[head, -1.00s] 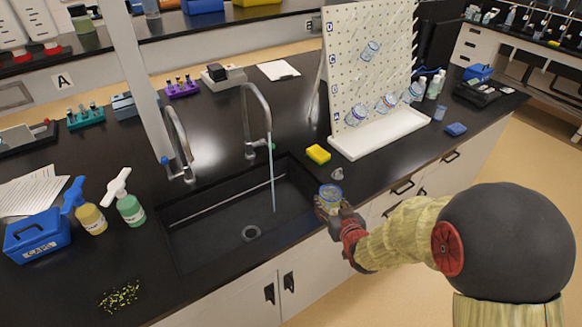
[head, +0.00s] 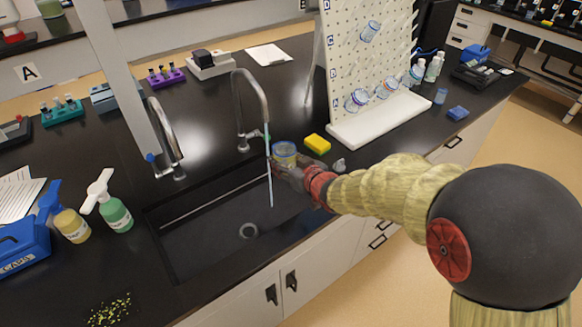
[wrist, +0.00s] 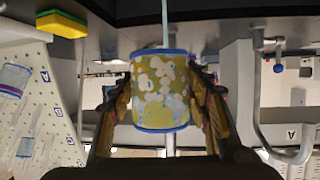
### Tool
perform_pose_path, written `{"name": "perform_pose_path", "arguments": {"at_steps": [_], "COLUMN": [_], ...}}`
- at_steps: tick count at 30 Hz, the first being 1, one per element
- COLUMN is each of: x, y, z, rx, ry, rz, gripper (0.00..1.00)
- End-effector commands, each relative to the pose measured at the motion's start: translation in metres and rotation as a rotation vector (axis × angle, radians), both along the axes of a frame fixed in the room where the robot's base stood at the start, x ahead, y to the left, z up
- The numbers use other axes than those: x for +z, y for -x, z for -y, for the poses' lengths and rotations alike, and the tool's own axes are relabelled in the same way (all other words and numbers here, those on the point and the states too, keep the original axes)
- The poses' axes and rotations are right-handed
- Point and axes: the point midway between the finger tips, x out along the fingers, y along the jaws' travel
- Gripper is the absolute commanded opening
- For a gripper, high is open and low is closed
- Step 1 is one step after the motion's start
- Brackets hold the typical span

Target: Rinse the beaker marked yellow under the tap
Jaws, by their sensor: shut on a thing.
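My gripper (head: 284,170) is shut on a clear beaker (head: 284,150) with a blue rim. In the wrist view the beaker (wrist: 160,92) shows a yellow band with pale blotches, between both fingers. The running tap (head: 240,105) stands behind the sink, and its thin water stream (head: 270,185) falls into the sink. In the head view the stream passes at the beaker's left edge. In the wrist view it lines up with the beaker's end. I cannot tell whether water enters the beaker. The beaker's lower part is partly hidden by my gripper in the head view.
The black sink (head: 205,235) lies below. A second tap (head: 165,135) stands to the left, with no stream visible. A yellow sponge (head: 317,143) lies right of the beaker. A pegboard (head: 365,60) with several beakers stands beyond. Spray bottles (head: 112,208) stand left of the sink.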

Motion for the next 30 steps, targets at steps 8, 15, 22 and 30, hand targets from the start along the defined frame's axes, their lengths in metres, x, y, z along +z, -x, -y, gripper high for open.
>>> {"name": "perform_pose_path", "arguments": {"at_steps": [8, 15, 22, 30], "x": [-0.012, -0.011, -0.011, -0.011], "y": [-0.028, -0.052, -0.067, -0.072], "z": [-0.019, -0.035, -0.046, -0.048], "rx": [0.001, 0.001, 0.0, 0.0], "ry": [0.0, 0.0, 0.0, 0.0], "rz": [0.0, 0.0, 0.0, 0.0], "gripper": [0.23, 0.23, 0.24, 0.24]}}
